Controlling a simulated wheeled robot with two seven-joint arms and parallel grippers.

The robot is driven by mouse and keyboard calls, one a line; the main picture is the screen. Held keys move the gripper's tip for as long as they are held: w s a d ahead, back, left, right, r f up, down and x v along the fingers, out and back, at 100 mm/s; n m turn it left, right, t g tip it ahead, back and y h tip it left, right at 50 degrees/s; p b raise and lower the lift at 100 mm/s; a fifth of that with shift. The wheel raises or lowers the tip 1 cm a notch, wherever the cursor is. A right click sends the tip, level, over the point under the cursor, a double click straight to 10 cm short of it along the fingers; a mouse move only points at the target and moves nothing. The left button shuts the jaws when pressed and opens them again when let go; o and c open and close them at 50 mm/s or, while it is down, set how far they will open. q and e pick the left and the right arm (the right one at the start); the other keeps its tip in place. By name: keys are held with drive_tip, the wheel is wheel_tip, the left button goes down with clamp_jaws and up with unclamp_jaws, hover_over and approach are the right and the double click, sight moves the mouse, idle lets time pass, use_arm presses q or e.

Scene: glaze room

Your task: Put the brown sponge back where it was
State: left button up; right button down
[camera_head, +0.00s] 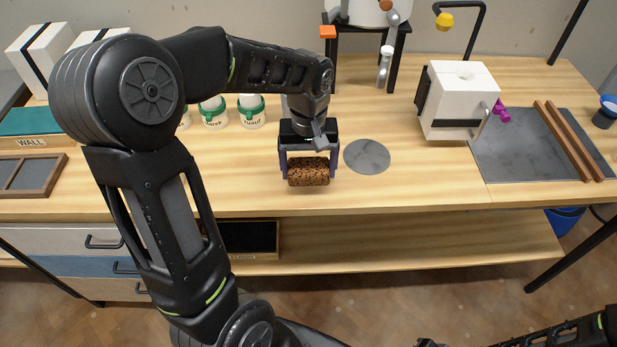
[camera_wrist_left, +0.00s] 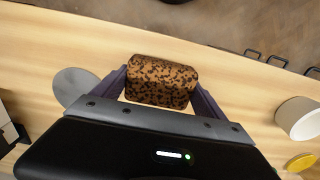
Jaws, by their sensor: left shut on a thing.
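The brown sponge (camera_head: 308,172) is a speckled block near the front edge of the wooden table. My left gripper (camera_head: 308,165) is shut on it, with one finger at each end. In the left wrist view the sponge (camera_wrist_left: 162,82) sits between the two fingers (camera_wrist_left: 160,90). I cannot tell whether the sponge touches the tabletop or hangs just above it. A flat grey disc (camera_head: 367,157) lies on the table just right of the gripper; it also shows in the left wrist view (camera_wrist_left: 74,86). My right gripper is not clearly in view.
White cups with green bands (camera_head: 252,111) stand left of the gripper. A white box-shaped device (camera_head: 457,100) stands right, beside a grey slab (camera_head: 525,145) with wooden strips. A wooden frame (camera_head: 30,174) lies far left. Table (camera_head: 420,190) is bare along the front, right of the sponge.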

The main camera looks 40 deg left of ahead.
sight(309, 179)
use_arm(q)
drive_tip(key=shift+f, duration=0.1)
drive_tip(key=shift+f, duration=1.75)
drive_tip(key=shift+f, duration=0.15)
drive_tip(key=o, duration=1.3)
drive_tip(key=shift+o, duration=0.2)
wheel_tip(309, 179, up, 12)
drive_tip(key=shift+r, duration=0.15)
